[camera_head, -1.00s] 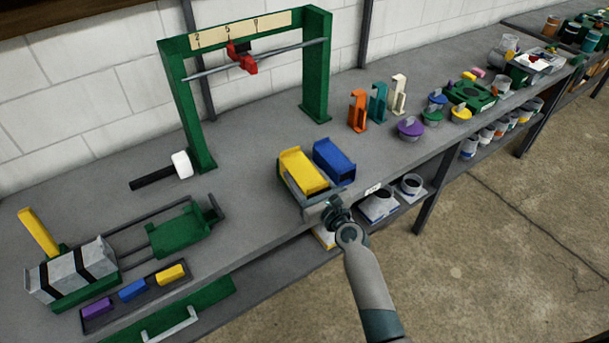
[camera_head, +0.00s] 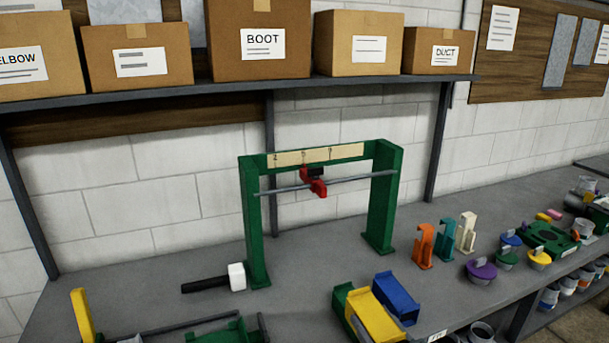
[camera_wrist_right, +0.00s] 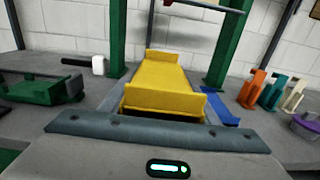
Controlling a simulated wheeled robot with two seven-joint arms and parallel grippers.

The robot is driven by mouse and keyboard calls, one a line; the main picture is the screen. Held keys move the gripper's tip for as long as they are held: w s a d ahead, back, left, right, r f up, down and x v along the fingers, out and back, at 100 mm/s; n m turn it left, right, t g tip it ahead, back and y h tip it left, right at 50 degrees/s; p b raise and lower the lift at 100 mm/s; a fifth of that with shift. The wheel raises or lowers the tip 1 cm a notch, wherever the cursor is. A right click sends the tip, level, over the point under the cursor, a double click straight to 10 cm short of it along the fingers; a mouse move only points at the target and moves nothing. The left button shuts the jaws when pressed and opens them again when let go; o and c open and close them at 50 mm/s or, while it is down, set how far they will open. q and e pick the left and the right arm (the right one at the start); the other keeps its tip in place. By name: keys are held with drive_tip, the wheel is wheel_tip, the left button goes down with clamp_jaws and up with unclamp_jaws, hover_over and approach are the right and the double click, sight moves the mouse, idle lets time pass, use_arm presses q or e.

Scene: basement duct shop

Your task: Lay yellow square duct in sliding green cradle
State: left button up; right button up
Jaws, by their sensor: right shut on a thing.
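The yellow square duct (camera_head: 376,316) is at the bottom of the head view, beside the blue duct (camera_head: 398,297). My right gripper (camera_wrist_right: 160,92) is shut on the yellow duct (camera_wrist_right: 165,85) in the right wrist view, with a grey finger along each side. I cannot tell whether the duct is clear of the bench. The green cradle (camera_head: 228,333) is mostly cut off by the head view's bottom edge; it shows in the right wrist view (camera_wrist_right: 45,90) at left, apart from the duct. My left gripper is not in view.
A green gantry (camera_head: 254,225) with a red slider (camera_head: 314,183) on its rod stands behind the ducts. A mallet (camera_head: 236,277) lies left of it. Orange, teal and white brackets (camera_head: 424,246) and lidded pots (camera_head: 481,271) stand to the right. Boxes (camera_head: 262,40) fill the shelf above.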

drive_tip(key=s+d+n+g+y+b, duration=0.1)
drive_tip(key=s+d+y+b, duration=0.1)
drive_tip(key=s+b, duration=0.8)
drive_tip(key=s+d, duration=0.1)
drive_tip(key=s, duration=0.5)
drive_tip(key=shift+d+f+n+y, duration=0.25)
drive_tip(key=shift+f+n+y, duration=0.05)
drive_tip(key=shift+f+n, duration=0.1)
drive_tip(key=shift+r, duration=0.1)
